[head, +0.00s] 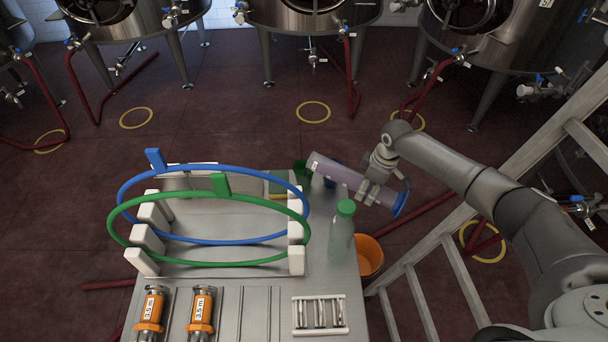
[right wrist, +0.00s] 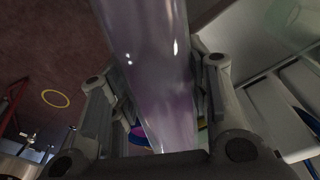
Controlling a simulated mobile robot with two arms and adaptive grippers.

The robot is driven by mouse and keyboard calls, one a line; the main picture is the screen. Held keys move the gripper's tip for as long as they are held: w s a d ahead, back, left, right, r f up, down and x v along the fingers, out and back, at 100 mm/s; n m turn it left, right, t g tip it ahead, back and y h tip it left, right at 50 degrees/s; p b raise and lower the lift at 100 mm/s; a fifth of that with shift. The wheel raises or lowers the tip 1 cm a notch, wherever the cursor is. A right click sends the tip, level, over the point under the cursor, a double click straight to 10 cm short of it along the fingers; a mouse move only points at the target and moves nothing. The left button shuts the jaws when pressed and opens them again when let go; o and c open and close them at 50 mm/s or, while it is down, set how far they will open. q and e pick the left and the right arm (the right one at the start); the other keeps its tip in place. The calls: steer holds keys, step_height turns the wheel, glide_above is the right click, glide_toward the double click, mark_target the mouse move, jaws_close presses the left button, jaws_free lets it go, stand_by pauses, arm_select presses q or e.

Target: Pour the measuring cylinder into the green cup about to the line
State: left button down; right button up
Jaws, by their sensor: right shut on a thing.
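The measuring cylinder (head: 338,174) is clear with a purple tint and a blue base (head: 401,205). My right gripper (head: 374,182) is shut on it near its base. It is held strongly tilted above the table's far right corner, its mouth to the left and higher than its base. The green cup (head: 301,170) stands at the table's far edge, just left of the mouth and partly hidden. Its line cannot be made out. In the right wrist view the cylinder (right wrist: 160,75) fills the space between the fingers. My left gripper is not in view.
A green-capped bottle (head: 342,232) stands close below the cylinder. An orange bucket (head: 369,256) is right of it. A blue object (head: 330,182) shows partly behind the cylinder. Blue (head: 125,190) and green (head: 112,218) hoops stand in a rack at left. A ladder (head: 452,262) is at right.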

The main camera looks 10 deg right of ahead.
steer(key=shift+r+p, duration=0.55)
steer(key=shift+p, duration=0.1)
stand_by(3.4)
step_height(320, 180, down, 2)
steer(key=shift+f+b, duration=0.1)
steer(key=shift+b, duration=0.7)
steer(key=shift+r, duration=0.2)
steer(key=shift+r, duration=0.1)
steer(key=shift+r+p, duration=0.45)
steer(key=shift+p, duration=0.65)
steer(key=shift+r+p, duration=0.1)
steer(key=shift+p, duration=0.2)
